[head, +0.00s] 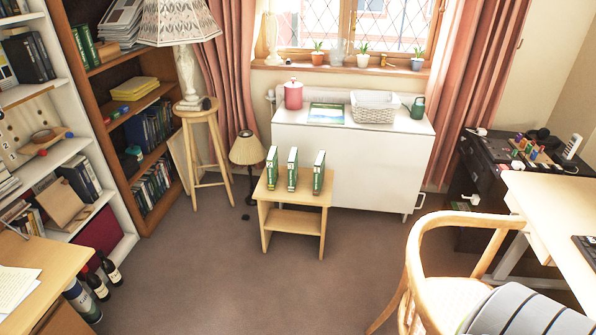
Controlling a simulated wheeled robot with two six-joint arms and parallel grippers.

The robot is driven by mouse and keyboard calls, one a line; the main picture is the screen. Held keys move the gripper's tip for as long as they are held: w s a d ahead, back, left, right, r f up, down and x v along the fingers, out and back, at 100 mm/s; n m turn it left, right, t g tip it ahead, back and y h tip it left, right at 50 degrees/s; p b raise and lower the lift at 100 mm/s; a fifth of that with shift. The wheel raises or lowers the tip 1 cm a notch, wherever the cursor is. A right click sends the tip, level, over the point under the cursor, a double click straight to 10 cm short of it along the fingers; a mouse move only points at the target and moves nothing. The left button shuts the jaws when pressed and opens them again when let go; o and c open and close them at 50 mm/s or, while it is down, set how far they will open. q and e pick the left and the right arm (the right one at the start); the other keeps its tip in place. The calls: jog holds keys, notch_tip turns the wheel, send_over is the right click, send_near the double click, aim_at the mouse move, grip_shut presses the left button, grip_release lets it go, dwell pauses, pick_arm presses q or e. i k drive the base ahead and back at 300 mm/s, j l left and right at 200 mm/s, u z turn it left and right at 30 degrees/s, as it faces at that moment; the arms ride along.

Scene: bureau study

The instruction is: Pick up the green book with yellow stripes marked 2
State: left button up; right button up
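Three green books with pale spines stand upright and apart on a small wooden step table in the middle of the room: a left book (272,167), a middle book (292,169) and a right book (318,172). Each spine has a small mark near its top. The left one looks like a 2, but the marks are too small to read surely, and I cannot make out yellow stripes. The step table (272,192) has a lower shelf. Neither of my grippers is in view.
A white cabinet (365,162) stands right behind the step table, and a small lamp (247,150) stands at its left. A wooden armchair (440,270) is at the right front. Bookshelves line the left. The carpet (240,280) before the step table is clear.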

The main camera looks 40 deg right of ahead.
aim_at(272, 159)
jog(key=i+z, duration=0.1)
jog(key=z, duration=0.85)
jog(key=i+j+z, duration=0.1)
jog(key=z, duration=0.35)
jog(key=i+j+z, duration=0.1)
jog(key=z, duration=0.35)
jog(key=j+z, duration=0.15)
jog(key=z, duration=0.3)
jog(key=i+j+z, duration=0.1)
jog(key=z, duration=0.3)
jog(key=j+z, duration=0.3)
jog(key=z, duration=0.15)
jog(key=i+j+z, duration=0.15)
jog(key=j, duration=0.7)
jog(key=j+z, duration=0.1)
jog(key=j, duration=0.75)
